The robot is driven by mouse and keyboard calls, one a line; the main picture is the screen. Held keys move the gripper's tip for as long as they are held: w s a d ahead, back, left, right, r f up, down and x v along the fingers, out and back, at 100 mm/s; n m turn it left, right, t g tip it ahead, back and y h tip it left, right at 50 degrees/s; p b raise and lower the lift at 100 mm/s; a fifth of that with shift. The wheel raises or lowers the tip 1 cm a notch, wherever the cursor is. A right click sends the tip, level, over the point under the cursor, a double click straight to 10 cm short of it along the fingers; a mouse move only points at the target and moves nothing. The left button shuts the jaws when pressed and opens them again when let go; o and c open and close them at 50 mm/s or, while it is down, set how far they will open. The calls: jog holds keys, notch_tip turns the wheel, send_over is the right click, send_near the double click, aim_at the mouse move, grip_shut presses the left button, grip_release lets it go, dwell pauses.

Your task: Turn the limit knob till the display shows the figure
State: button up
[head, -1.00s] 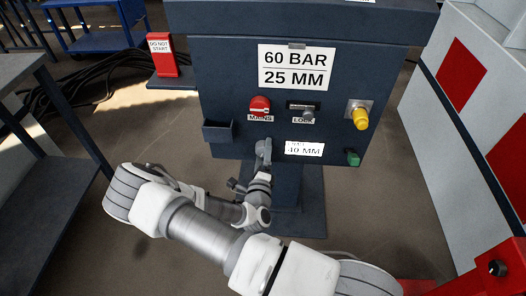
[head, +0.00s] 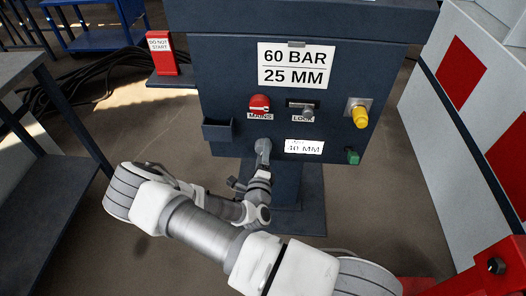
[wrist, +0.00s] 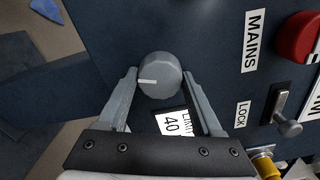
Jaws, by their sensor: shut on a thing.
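The limit knob (wrist: 160,78) is a grey round knob with a white pointer line, which points left in the wrist view. My gripper (wrist: 159,76) is shut on it, with one finger on each side. In the head view my gripper (head: 263,156) meets the knob low on the dark blue machine front. The limit display (head: 304,148), right of the knob, reads 40 MM. In the wrist view the display (wrist: 172,122) is partly covered by the right finger. A plate (head: 293,66) above reads 60 BAR and 25 MM.
Above the knob are the red MAINS switch (head: 260,104) and the LOCK lever (head: 306,112). A yellow knob (head: 360,115) and a green button (head: 352,157) sit to the right. A small dark bin (head: 217,131) is at left. A red DO NOT START sign (head: 162,55) stands on a side shelf.

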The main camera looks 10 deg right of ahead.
jog(key=shift+r, duration=0.1)
jog(key=shift+n+p, duration=2.45)
jog(key=shift+n, duration=1.25)
jog(key=o, duration=1.4)
jog(key=shift+c, duration=0.2)
